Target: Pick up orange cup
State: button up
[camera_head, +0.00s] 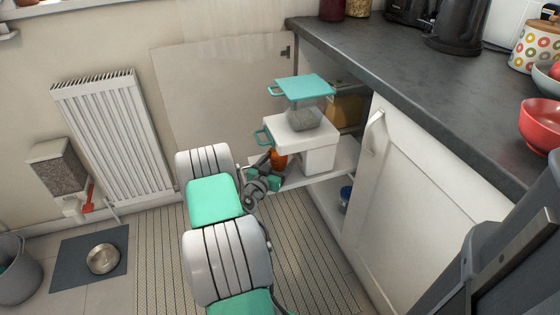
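The orange cup (278,159) is small in the head view, at the cabinet's open front, below a white slab-like part and left of a white block. Only part of its orange side shows. My gripper (268,172) is at the cup's lower left, dark grey with teal parts. It overlaps the cup in the picture. The fingers are too small and too crowded to tell whether they touch the cup or are open or shut.
A closed white door (415,215) and dark counter (400,75) lie to the right. A radiator (115,135) stands left. A metal bowl (102,259) sits on a floor mat.

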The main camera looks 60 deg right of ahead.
jog(key=c, duration=1.4)
jog(key=shift+c, duration=0.2)
jog(key=shift+r, duration=0.1)
